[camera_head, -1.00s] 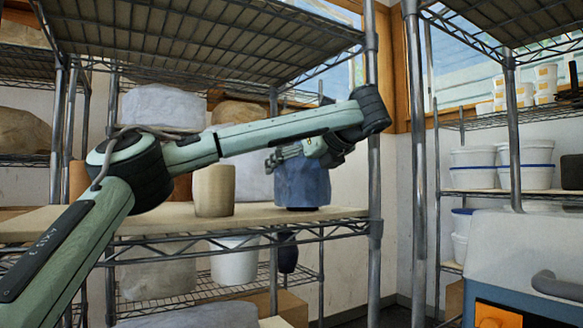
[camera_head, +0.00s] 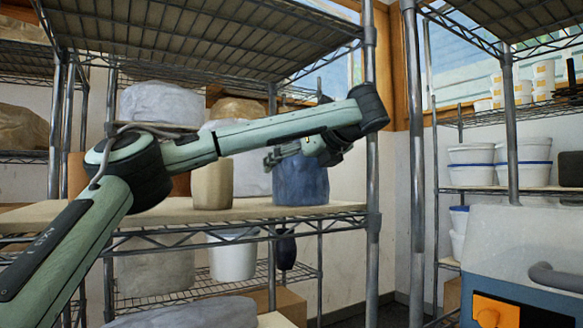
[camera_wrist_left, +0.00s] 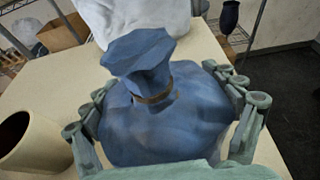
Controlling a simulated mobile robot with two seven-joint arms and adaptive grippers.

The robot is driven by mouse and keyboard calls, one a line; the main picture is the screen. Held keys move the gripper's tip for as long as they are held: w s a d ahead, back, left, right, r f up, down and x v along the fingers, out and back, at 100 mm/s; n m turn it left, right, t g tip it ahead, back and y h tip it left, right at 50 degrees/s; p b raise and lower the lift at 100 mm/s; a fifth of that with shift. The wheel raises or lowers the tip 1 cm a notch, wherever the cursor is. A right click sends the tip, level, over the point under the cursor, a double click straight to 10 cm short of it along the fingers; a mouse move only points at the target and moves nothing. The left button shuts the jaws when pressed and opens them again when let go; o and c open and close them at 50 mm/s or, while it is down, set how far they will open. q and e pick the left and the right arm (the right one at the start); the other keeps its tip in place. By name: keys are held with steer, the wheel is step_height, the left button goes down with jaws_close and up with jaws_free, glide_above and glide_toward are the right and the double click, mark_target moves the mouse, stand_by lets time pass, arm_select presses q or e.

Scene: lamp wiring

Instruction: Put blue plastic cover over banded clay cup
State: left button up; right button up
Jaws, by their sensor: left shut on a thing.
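The blue plastic cover (camera_head: 301,186) stands on the shelf board with its lower edge down at the board. In the left wrist view the cover (camera_wrist_left: 165,125) has a gathered top tied with a brown band. My left gripper (camera_head: 288,153) comes over its top, and its fingers (camera_wrist_left: 163,95) lie on both sides of the cover. It is shut on the cover. No cup shows beneath the cover; whatever is inside is hidden. A plain beige cup (camera_head: 212,185) stands to its left, its dark hollow showing in the wrist view (camera_wrist_left: 28,138); I see no bands on it.
The shelf board (camera_head: 245,213) has its front edge and right post (camera_head: 373,190) close to the cover. A pale wrapped bundle (camera_wrist_left: 135,15) stands behind it. A white bucket (camera_head: 233,255) and dark vase (camera_head: 286,250) are on the level below.

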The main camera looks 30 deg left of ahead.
arm_select(q)
steer(key=o, duration=1)
steer(key=v, duration=1.2)
steer(key=shift+s, duration=0.1)
